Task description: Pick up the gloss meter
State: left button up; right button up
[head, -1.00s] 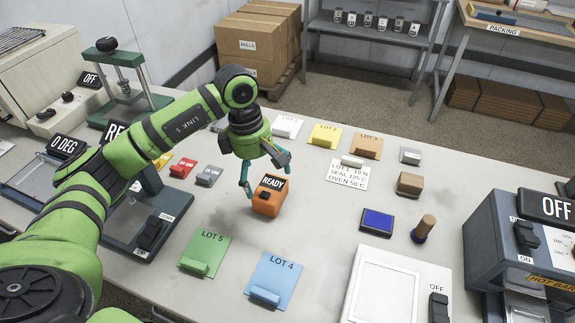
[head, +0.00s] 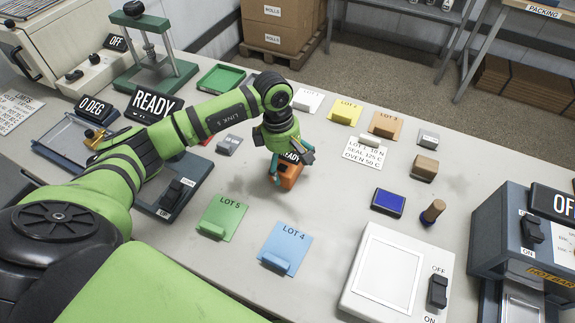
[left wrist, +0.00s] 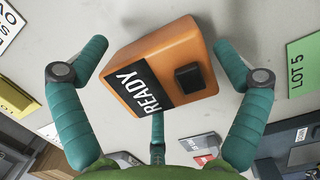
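The gloss meter appears to be the orange box (head: 290,178) with a black READY display and a black button. It stands on the table in the middle of the head view, partly hidden by my left gripper (head: 284,172). In the left wrist view the orange box (left wrist: 165,65) lies tilted between the teal fingers of my left gripper (left wrist: 160,62). The fingers are spread at its sides, with a gap visible on the right; contact on the left is hard to tell. A third finger is below it. My right gripper is not in view.
Green LOT 5 (head: 222,218) and blue LOT 4 (head: 285,247) cards lie in front of the box. A blue pad (head: 388,203) and wooden-handled stamp (head: 432,212) stand to the right. A wooden block (head: 425,168) and a white-framed panel (head: 390,270) are also there.

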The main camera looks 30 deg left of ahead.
pick_arm(q)
jog(key=c, duration=1)
jog(key=shift+c, duration=0.2)
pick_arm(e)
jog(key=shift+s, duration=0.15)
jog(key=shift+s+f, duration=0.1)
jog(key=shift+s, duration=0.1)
